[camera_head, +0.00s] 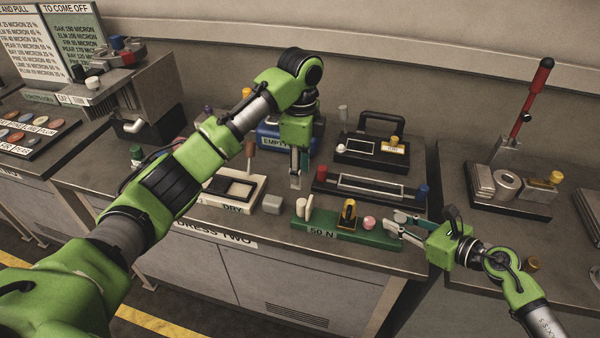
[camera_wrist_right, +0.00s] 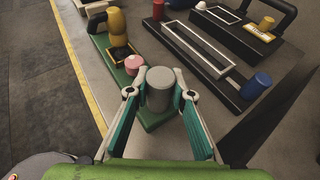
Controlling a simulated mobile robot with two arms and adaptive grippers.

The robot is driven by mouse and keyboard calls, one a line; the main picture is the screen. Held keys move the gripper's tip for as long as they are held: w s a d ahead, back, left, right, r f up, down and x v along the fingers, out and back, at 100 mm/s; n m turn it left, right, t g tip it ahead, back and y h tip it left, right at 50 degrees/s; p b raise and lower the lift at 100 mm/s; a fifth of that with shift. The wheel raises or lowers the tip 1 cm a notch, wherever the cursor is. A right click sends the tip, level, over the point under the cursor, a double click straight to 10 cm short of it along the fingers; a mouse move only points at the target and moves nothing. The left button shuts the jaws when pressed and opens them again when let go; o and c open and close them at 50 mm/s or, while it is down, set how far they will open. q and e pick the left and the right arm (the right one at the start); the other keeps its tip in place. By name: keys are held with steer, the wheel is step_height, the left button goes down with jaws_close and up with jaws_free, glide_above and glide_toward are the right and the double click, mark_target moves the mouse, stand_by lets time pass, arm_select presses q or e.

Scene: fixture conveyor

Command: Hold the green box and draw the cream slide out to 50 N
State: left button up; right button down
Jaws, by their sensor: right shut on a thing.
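The green box (camera_head: 345,234), labelled 50 N, lies along the bench's front edge. A yellow-and-black piece (camera_head: 348,214) and a pink knob (camera_head: 369,222) stand on it. Two cream pegs (camera_head: 304,208) stand at its left end; I cannot tell which part is the cream slide. My right gripper (camera_head: 394,227) is at the box's right end. In the right wrist view its fingers (camera_wrist_right: 160,84) are shut on a grey cylinder (camera_wrist_right: 160,92) over the box's near end. My left gripper (camera_head: 295,184) points down behind the box, apart from it; its finger gap is unclear.
A black tray (camera_head: 372,190) with red and blue knobs lies behind the green box. A grey block (camera_head: 272,204) and a cream tray (camera_head: 255,197) labelled DRY are at its left. A red lever (camera_head: 530,98) stands on the right bench, across a gap.

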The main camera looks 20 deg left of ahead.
steer(key=shift+f, duration=0.2)
steer(key=c, duration=1.7)
jaws_free()
steer(key=shift+d, duration=0.1)
steer(key=shift+r, duration=0.15)
steer(key=v, duration=1.2)
